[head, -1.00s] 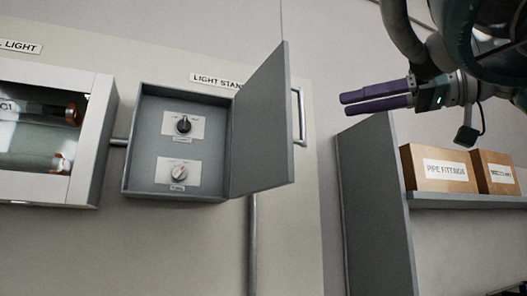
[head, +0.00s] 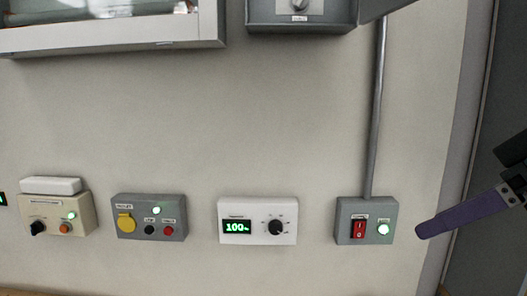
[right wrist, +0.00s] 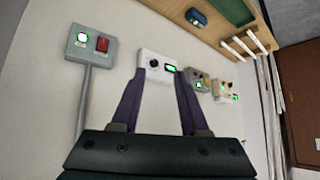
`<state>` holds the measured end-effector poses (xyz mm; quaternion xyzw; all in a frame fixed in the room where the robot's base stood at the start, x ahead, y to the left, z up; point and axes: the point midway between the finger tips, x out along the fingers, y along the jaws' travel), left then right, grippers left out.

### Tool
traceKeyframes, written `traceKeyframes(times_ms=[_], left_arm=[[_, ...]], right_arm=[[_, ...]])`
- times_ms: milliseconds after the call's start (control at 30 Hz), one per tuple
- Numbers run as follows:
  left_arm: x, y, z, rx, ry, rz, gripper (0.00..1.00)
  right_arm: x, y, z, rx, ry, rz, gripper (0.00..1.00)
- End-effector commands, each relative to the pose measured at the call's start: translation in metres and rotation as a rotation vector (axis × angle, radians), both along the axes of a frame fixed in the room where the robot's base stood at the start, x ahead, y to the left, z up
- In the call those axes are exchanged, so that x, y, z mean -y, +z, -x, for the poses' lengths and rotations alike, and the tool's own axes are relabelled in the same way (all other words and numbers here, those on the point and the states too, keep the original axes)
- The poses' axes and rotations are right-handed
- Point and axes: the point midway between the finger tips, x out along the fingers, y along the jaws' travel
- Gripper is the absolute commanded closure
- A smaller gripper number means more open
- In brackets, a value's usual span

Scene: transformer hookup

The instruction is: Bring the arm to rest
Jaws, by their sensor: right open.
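My right gripper (head: 418,232) comes in from the right edge of the head view, with purple fingers near the grey switch box (head: 345,208). In the right wrist view the two purple fingers of this gripper (right wrist: 160,78) stand apart with nothing between them. The white dial box (right wrist: 152,62) shows beyond the fingertips, on the wall. Whether the fingers touch the wall cannot be told. My left gripper is not in view.
On the wall are a white box (head: 284,209) reading 100%, a grey box with a yellow knob (head: 125,222) and a beige box (head: 82,203). A grey cabinet (head: 262,14) hangs above, with a conduit (head: 378,110) beside it. The wall between is bare.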

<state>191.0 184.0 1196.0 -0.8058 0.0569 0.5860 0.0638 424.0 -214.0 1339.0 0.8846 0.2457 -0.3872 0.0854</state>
Motion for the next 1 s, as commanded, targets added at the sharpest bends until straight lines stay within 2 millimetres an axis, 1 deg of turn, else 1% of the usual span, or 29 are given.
traceKeyframes(times_ms=[33,67,100,167,200,333,400,500,633,667,700,867,967,1000], left_arm=[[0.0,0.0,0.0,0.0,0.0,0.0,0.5],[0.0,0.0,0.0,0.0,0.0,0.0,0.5],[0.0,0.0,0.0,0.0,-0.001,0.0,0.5],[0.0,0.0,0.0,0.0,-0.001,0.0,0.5],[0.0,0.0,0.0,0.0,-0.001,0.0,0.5],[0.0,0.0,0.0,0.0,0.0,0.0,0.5],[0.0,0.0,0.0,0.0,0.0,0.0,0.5],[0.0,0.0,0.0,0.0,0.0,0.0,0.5],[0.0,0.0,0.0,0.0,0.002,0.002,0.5],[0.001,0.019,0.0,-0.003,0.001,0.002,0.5],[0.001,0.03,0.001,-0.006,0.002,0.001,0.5],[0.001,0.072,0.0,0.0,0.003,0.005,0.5],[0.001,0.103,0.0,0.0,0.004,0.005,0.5],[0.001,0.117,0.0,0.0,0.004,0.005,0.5]], right_arm=[[-0.013,-0.036,0.025,-0.065,-0.008,0.025,0.56],[-0.018,-0.053,0.039,-0.095,-0.022,0.043,0.56],[-0.024,-0.073,0.058,-0.132,-0.041,0.065,0.56],[-0.03,-0.096,0.087,-0.182,-0.074,0.093,0.56],[-0.033,-0.108,0.104,-0.209,-0.097,0.108,0.56],[-0.038,-0.13,0.152,-0.28,-0.173,0.148,0.56],[-0.039,-0.137,0.175,-0.314,-0.215,0.164,0.56],[-0.037,-0.142,0.205,-0.356,-0.277,0.188,0.56],[-0.032,-0.143,0.241,-0.411,-0.363,0.218,0.56],[-0.032,-0.123,0.236,-0.4,-0.358,0.218,0.56],[-0.031,-0.111,0.235,-0.398,-0.356,0.219,0.56],[-0.031,-0.071,0.234,-0.398,-0.353,0.22,0.56],[-0.031,-0.041,0.234,-0.398,-0.353,0.22,0.56],[-0.031,-0.027,0.234,-0.397,-0.353,0.22,0.56]])
